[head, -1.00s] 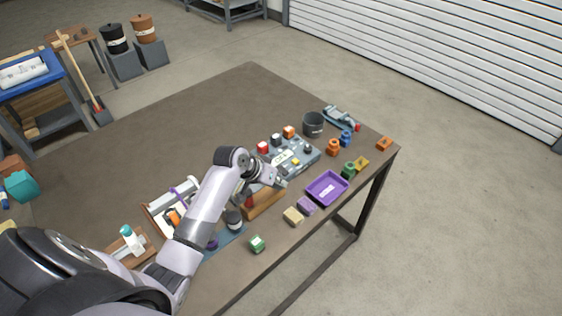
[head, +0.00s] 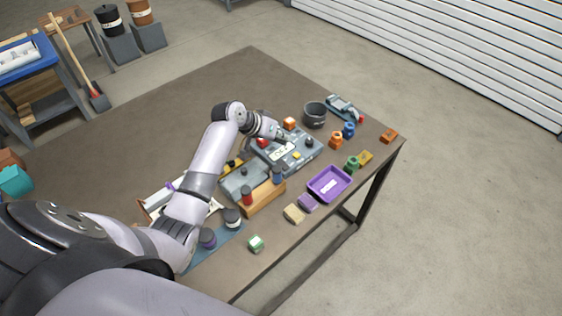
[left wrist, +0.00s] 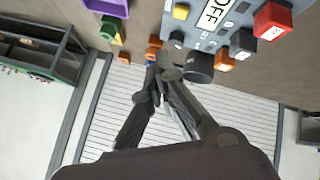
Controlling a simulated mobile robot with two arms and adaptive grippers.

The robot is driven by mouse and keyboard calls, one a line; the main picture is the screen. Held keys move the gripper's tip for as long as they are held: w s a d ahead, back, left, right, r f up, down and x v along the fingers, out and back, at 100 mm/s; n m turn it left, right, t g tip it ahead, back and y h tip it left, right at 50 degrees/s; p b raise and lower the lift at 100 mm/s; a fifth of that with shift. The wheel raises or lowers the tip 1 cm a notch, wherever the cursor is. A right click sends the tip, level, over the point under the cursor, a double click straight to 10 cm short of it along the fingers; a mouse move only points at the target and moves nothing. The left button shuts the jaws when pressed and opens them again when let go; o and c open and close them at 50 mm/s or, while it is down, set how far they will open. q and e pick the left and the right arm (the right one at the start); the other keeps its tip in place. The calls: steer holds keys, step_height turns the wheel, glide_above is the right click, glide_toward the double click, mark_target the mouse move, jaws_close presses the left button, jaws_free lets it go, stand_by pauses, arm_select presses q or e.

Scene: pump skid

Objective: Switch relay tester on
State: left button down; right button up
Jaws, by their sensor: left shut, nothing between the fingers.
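A grey control box (head: 268,158) sits on the brown table near its right part, with a white label, a yellow button (head: 297,156), a black knob (head: 309,143) and a red block-like button (head: 262,142). In the left wrist view the box (left wrist: 190,30) shows a display reading OFF (left wrist: 213,14), the red button (left wrist: 271,20) and a black knob (left wrist: 200,67). My left gripper (head: 283,137) is shut and empty above the back of the box. In the left wrist view its fingertips (left wrist: 166,72) appear beside the black knob; contact cannot be told. My right gripper is not in view.
A second grey box (head: 237,183) and a wooden block with cylinders (head: 262,199) stand left of the control box. A purple tray (head: 330,184) lies in front, a dark pot (head: 314,115) behind. Small coloured parts are scattered right. The table's back left is clear.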

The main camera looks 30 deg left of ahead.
mark_target(280, 162)
arm_select(q)
steer(key=f+b, duration=0.4)
steer(key=b, duration=0.1)
steer(key=shift+w+a+f, duration=0.3)
steer(key=shift+a+f, duration=0.05)
steer(key=shift+f, duration=0.05)
steer(key=f+b, duration=0.3)
steer(key=shift+w+a, duration=0.15)
steer(key=shift+a, duration=0.1)
steer(key=shift+a+f+b, duration=0.15)
steer(key=shift+f+b, duration=0.15)
steer(key=shift+f, duration=0.35)
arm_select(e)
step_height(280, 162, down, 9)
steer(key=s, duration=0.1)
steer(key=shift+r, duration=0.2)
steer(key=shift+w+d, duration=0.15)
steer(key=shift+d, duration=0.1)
arm_select(q)
steer(key=shift+f, duration=0.15)
steer(key=shift+f, duration=0.3)
